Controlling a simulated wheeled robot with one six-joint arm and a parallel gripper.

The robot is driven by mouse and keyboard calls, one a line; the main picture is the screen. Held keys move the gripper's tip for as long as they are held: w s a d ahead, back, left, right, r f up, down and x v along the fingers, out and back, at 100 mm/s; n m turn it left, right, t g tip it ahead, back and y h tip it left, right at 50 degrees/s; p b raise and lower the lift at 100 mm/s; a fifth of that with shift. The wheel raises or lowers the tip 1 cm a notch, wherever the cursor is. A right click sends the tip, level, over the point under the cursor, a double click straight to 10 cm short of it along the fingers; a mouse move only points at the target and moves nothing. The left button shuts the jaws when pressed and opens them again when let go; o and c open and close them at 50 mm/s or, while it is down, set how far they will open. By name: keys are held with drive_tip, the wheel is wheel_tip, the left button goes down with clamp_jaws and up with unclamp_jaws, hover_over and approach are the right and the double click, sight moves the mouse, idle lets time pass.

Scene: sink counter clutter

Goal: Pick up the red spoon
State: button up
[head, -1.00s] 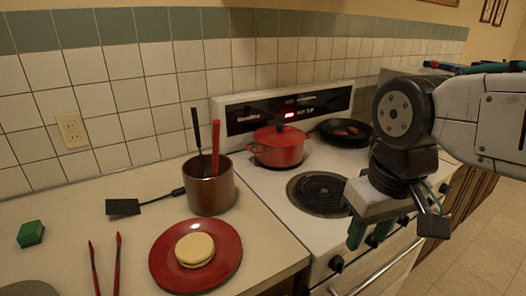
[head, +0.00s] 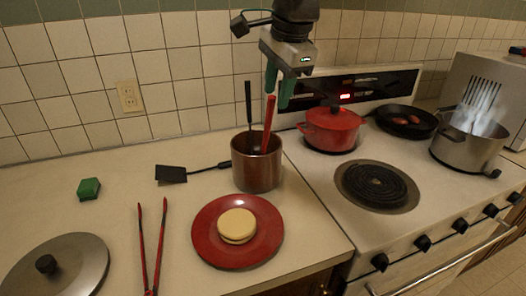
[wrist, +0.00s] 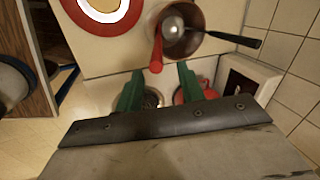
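The red spoon (head: 268,118) stands in a brown pot (head: 256,174) on the counter, its handle sticking up past the rim. In the wrist view the red handle (wrist: 157,50) leans over the rim of the brown pot (wrist: 196,17), its end pointing toward my gripper. A black-handled utensil (head: 249,106) stands in the same pot. My gripper (head: 279,98) has green fingers pointing down, just above the top of the red handle. In the wrist view the fingers of my gripper (wrist: 160,78) are apart, with nothing between them; the handle end is just beyond them.
A red plate (head: 202,244) with a tan round item, red tongs (head: 153,250), a black spatula (head: 172,174), a green sponge (head: 89,188) and a lid (head: 60,270) lie on the counter. A red pot (head: 331,128) stands on the stove to the right.

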sight(268, 125)
drive_tip(key=x, duration=0.6)
drive_tip(key=shift+s+a+f, duration=0.2)
drive_tip(key=shift+a+f, duration=0.05)
drive_tip(key=shift+a, duration=0.2)
clamp_jaws()
